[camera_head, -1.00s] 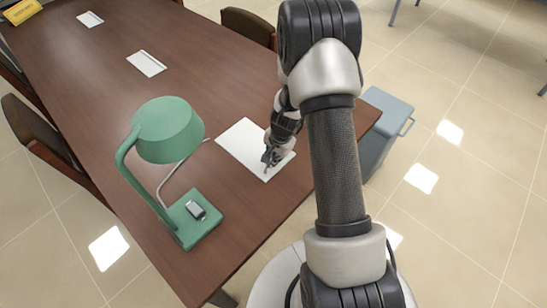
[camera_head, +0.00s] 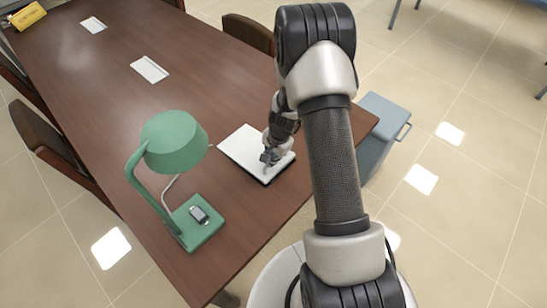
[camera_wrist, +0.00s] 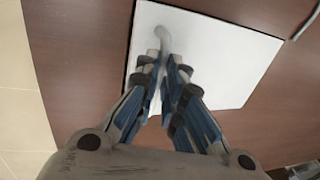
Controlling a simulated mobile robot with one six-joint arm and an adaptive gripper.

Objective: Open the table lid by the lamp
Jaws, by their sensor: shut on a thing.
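The white table lid (camera_head: 244,148) lies beside the green lamp (camera_head: 174,142), set in the brown table. A dark band shows along its near-left edge, so it looks slightly raised there. In the wrist view the lid (camera_wrist: 225,62) fills the area behind the fingers, with a grey curved handle (camera_wrist: 159,36) rising toward them. My gripper (camera_head: 268,160) is over the lid's near-right part. In the wrist view its fingers (camera_wrist: 164,68) are closed together at the handle. The exact contact is partly hidden by the fingers.
The brown table (camera_head: 110,95) carries two more white panels further back, one in the middle (camera_head: 149,69) and one beyond. The lamp's base (camera_head: 199,225) holds a small grey item.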

